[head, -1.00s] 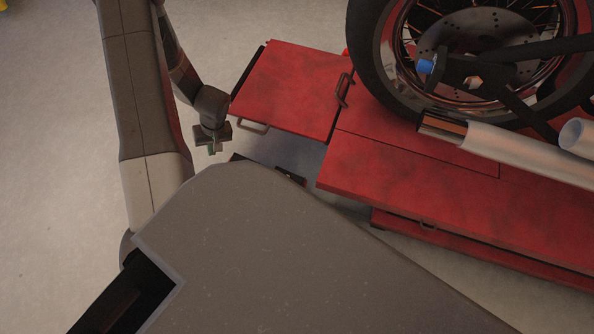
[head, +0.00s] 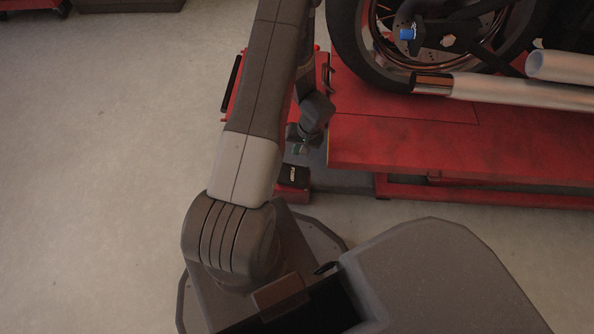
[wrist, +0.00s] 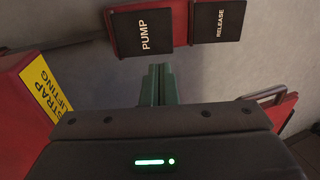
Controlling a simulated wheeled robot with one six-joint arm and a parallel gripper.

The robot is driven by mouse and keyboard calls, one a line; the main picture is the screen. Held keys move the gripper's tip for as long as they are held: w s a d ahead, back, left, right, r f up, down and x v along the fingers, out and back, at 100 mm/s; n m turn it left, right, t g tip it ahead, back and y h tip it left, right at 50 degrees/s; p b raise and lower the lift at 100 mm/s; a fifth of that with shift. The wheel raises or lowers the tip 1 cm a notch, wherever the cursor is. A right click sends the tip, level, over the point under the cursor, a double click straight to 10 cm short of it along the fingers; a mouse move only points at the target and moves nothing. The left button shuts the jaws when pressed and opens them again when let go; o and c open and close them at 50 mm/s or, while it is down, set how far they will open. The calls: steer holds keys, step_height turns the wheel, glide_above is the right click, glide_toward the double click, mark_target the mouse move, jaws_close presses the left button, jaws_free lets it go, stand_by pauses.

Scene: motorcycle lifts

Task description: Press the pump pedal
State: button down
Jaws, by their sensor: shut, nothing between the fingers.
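The pump pedal (wrist: 141,30) is a black pad lettered PUMP on a red base, at the top middle of the wrist view. In the head view a black pedal pad (head: 293,177) shows low beside the red lift, partly hidden by my arm. The release pedal (wrist: 218,20), a black pad lettered RELEASE, is to the right of the pump pedal in the wrist view. My gripper (wrist: 158,72) is shut and empty, its green fingertips just below the pump pad in the picture. The gap between them is hard to judge. In the head view the fingers (head: 299,149) are small and dark.
The red motorcycle lift (head: 400,145) fills the right side, with a motorcycle wheel (head: 375,50) and silver exhaust pipes (head: 500,90) above it. A red part with a yellow label (wrist: 45,88) is close on the left in the wrist view. Open floor (head: 100,200) lies left.

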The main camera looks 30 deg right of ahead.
mark_target(285, 172)
stand_by(0.4)
steer(key=b+x, duration=0.4)
steer(key=x, duration=1)
steer(key=shift+w+b, duration=0.1)
steer(key=shift+b, duration=0.25)
steer(key=shift+f, duration=0.1)
